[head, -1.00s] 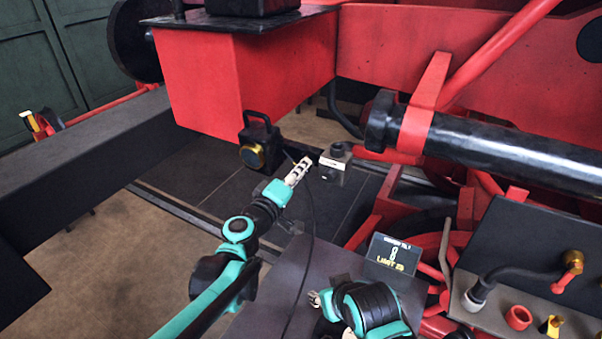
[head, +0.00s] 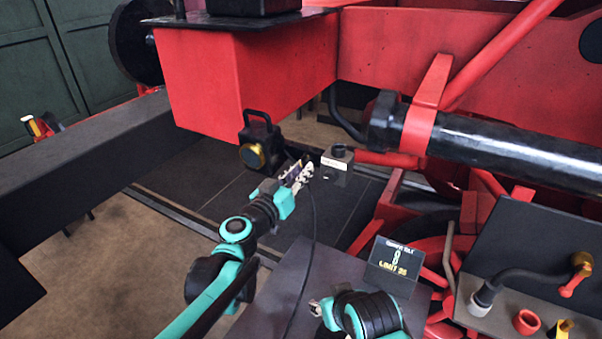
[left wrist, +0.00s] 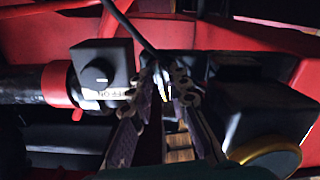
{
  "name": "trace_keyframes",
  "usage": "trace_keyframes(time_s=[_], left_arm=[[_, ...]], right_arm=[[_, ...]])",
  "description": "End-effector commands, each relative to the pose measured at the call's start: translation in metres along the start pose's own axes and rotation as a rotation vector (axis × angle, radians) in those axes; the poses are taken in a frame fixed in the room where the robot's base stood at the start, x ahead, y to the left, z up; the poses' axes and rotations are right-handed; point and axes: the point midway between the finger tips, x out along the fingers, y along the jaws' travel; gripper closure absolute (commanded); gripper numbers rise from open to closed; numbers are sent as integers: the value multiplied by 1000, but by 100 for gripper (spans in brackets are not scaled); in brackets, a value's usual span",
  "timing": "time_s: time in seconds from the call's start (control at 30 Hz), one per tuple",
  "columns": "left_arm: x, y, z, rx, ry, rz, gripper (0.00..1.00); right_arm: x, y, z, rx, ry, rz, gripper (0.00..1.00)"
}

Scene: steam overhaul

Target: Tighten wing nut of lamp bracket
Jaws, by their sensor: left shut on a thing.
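The black lamp (head: 258,142) with a brass-rimmed front hangs below the red box's corner. It also shows at the right of the left wrist view (left wrist: 262,105). My left gripper (head: 304,170) is just right of the lamp, at the dark lamp bracket. In the left wrist view its fingertips (left wrist: 163,80) are close together, shut on the wing nut, which the fingers and shadow mostly hide. My right gripper (head: 316,305) is low in the head view, away from the lamp; its jaws are too small to read.
A grey switch box (head: 337,166) stands close to the right of my left gripper, marked ON/OFF in the left wrist view (left wrist: 102,70). A thin dark cable (head: 312,215) hangs beside the gripper. A small display (head: 394,265) and a fittings panel (head: 530,245) are at right.

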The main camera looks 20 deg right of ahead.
Motion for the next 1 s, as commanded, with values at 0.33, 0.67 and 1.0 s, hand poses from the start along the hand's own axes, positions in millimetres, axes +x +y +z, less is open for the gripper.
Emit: trace_keyframes(time_s=[0.33, 0.67, 1.0], left_arm=[[0, -1, 0, 182, 0, 0, 100], [0, -1, 0, 232, 0, 0, 100], [1, -1, -1, 232, 0, -1, 91]], right_arm=[[3, 0, 2, 0, 0, 0, 60], [3, 0, 2, 0, 0, 0, 60], [3, 0, 2, 0, 0, 0, 60]])
